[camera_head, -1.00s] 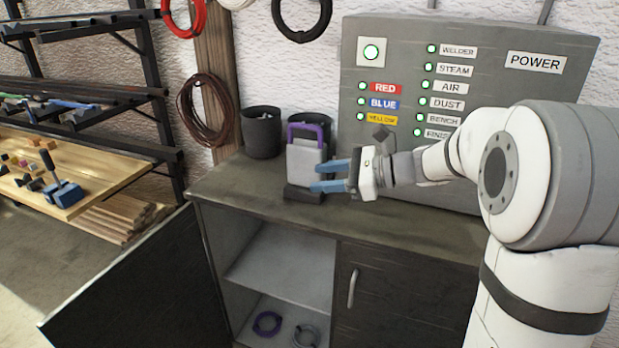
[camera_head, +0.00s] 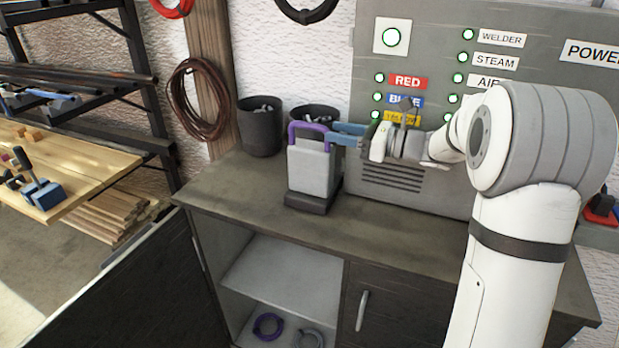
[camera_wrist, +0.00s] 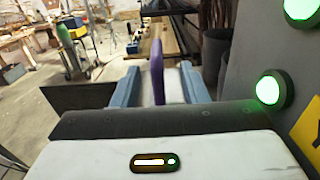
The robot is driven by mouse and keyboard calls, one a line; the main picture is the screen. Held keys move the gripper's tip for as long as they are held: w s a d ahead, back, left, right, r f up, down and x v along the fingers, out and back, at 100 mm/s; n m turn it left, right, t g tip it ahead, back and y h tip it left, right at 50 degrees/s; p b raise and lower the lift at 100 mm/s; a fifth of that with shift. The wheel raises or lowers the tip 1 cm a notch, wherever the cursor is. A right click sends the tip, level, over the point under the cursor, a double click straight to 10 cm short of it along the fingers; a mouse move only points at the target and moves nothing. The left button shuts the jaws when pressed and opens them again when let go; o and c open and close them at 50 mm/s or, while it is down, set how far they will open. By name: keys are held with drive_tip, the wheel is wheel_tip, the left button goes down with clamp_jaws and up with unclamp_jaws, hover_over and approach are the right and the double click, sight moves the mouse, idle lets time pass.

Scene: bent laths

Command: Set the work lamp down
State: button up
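The work lamp (camera_head: 312,170) is a light grey block with a purple handle and a dark base. It stands upright on the cabinet top, in front of the dark pots. My gripper (camera_head: 340,135) is at handle height, reaching in from the right with its blue fingers level. In the wrist view my gripper (camera_wrist: 160,70) has its fingers apart, one on each side of the purple handle (camera_wrist: 157,75). Gaps show between the handle and both fingers. The far fingertip is partly hidden in the head view.
Two dark pots (camera_head: 260,130) stand behind the lamp. A grey power panel (camera_head: 430,60) with green lights rises behind my arm. The worktop (camera_head: 240,195) is clear to the left and front. Below is an open shelf (camera_head: 280,275) with coils.

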sight(320, 126)
drive_tip(key=x, duration=0.2)
drive_tip(key=p+x, duration=0.1)
drive_tip(key=x, duration=0.1)
drive_tip(key=p+x, duration=0.1)
drive_tip(key=x, duration=0.1)
drive_tip(key=shift+a+r, duration=0.4)
drive_tip(key=shift+a, duration=0.05)
drive_tip(key=shift+w+a+f, duration=0.1)
drive_tip(key=shift+w+a, duration=0.1)
drive_tip(key=shift+a, duration=0.25)
drive_tip(key=shift+c, duration=0.6)
clamp_jaws()
